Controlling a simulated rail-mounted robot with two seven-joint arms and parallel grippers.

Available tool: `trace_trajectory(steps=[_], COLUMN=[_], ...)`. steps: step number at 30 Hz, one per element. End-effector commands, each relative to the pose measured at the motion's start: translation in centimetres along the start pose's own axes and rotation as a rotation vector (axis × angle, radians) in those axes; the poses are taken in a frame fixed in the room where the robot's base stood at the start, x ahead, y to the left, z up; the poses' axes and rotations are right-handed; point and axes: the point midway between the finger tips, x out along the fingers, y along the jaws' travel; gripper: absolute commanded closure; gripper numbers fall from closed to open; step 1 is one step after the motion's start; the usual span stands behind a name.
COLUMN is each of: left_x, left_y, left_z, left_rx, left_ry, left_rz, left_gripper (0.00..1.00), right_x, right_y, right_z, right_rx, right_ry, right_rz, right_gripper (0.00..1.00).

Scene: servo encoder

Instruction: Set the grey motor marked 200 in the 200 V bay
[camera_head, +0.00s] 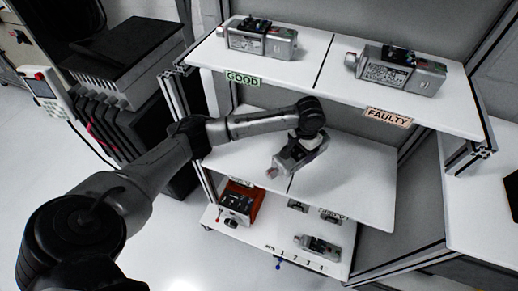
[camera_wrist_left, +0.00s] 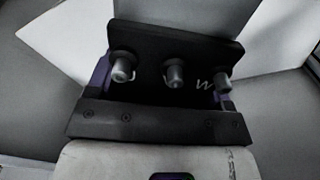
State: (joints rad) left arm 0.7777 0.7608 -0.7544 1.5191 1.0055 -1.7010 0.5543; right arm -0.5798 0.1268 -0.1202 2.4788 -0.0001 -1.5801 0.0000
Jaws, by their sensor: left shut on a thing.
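My left gripper (camera_head: 308,136) is shut on a grey motor (camera_head: 295,158) above the middle shelf (camera_head: 350,190). The motor is tilted, with its narrow end toward the lower left. I cannot read its marking. In the left wrist view a dark block with three grey, round-ended posts fills the middle, and the jaw contact is not clear. Two more grey motors lie on the top shelf: one (camera_head: 262,40) on the GOOD side and one (camera_head: 400,74) on the FAULTY side. I cannot make out a 200 V label. My right gripper is out of view.
The lower shelf (camera_head: 262,232) carries an orange and grey unit (camera_head: 237,203), a small grey device (camera_head: 318,246) and printed numbers along its front. Small labels stand behind it. Frame posts flank the shelves. Black boxes (camera_head: 110,90) stand at the left.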

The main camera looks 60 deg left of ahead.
Motion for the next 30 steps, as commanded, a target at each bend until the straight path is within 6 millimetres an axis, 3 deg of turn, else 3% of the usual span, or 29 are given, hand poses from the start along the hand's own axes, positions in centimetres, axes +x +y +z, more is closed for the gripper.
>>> trace_trajectory(steps=[15,24,30], left_x=[3.1,4.9,5.7], left_y=[-7.5,-11.5,-13.1], left_z=[-3.1,-3.6,-3.5], left_rx=[0.526,0.829,0.96], left_ry=[0.008,-0.003,-0.01], left_rz=[-0.002,-0.001,0.001], left_gripper=[0.98,0.98,0.98], right_x=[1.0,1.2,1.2], right_y=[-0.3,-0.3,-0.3], right_z=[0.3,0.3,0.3], right_rx=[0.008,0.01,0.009], right_ry=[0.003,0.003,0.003], right_rz=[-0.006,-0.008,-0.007], right_gripper=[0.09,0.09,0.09])
